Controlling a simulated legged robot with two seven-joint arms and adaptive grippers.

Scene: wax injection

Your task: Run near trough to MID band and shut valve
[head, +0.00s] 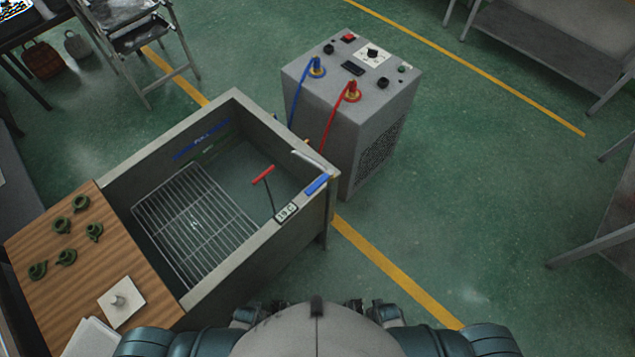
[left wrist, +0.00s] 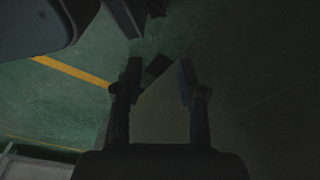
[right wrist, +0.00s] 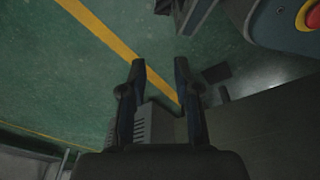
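The grey metal trough (head: 262,262) stands left of centre in the head view. Blue band marks with small lettering (head: 200,140) are on its inner far wall. A wire rack (head: 197,222) lies inside. A red T-handle (head: 263,175) on a thin stem stands inside near the right end. A blue lever (head: 318,184) sits on the right rim, beside a small display (head: 287,212) that seems to read 19 C. I cannot tell the lever's valve state. My left gripper (left wrist: 160,68) and right gripper (right wrist: 160,65) are open and empty, away from the trough.
A grey machine (head: 345,130) with blue (head: 300,95) and red (head: 335,122) hoses stands behind the trough. A wooden board (head: 90,260) with several green pieces covers its left end. Grey benches (head: 545,40) stand right. Green floor is clear at right.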

